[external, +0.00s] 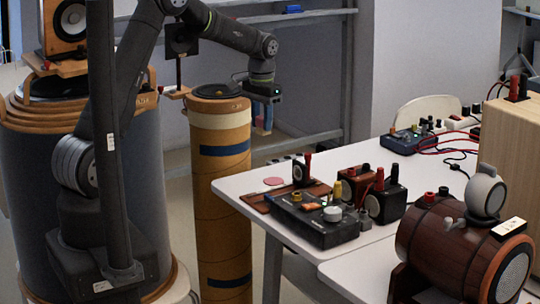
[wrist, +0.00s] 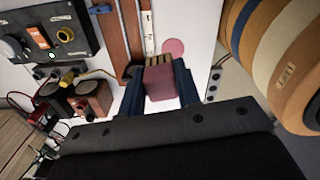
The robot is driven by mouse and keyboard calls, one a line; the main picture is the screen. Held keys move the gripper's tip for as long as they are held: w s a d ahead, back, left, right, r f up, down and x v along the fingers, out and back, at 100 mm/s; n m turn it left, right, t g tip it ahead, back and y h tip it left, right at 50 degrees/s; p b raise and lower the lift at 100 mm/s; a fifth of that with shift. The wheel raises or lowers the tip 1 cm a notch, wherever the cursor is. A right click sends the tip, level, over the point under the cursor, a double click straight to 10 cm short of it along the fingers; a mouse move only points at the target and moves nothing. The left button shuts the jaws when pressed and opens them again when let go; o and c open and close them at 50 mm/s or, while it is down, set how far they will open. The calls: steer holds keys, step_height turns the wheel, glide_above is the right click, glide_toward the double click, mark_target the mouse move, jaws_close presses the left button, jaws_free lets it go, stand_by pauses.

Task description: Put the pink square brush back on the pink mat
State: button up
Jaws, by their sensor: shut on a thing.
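Tan bristle-like strips show at the brush's far end. In the external view, only a small pink part of the brush shows below my gripper, partly hidden. The round pink mat (external: 273,181) lies bare and flat near the table's left end. It also shows in the wrist view (wrist: 173,47), just beyond the brush.
A brown wooden board (external: 284,198) lies beside the mat. A black control box (external: 318,222) and small speakers (external: 361,195) stand to its right. The tall tan cylinder (external: 217,160) stands left of the table (external: 236,187). A barrel-shaped speaker (external: 440,247) is at front right.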

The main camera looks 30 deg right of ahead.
steer(key=s+d+f+m, duration=0.25)
steer(key=s+f, duration=0.25)
steer(key=s, duration=0.3)
steer(key=w+d+f, duration=0.1)
steer(key=w+f, duration=0.1)
steer(key=w, duration=0.1)
steer(key=w+d+f, duration=0.1)
steer(key=w+f, duration=0.2)
steer(key=w, duration=0.1)
steer(key=w+d+f, duration=0.1)
steer(key=w+f, duration=0.1)
steer(key=w, duration=0.1)
steer(key=shift+w+f, duration=0.15)
steer(key=shift+w, duration=0.25)
steer(key=shift+f, duration=1.95)
steer(key=shift+f, duration=0.15)
steer(key=o, duration=1)
step_height(320, 180, up, 12)
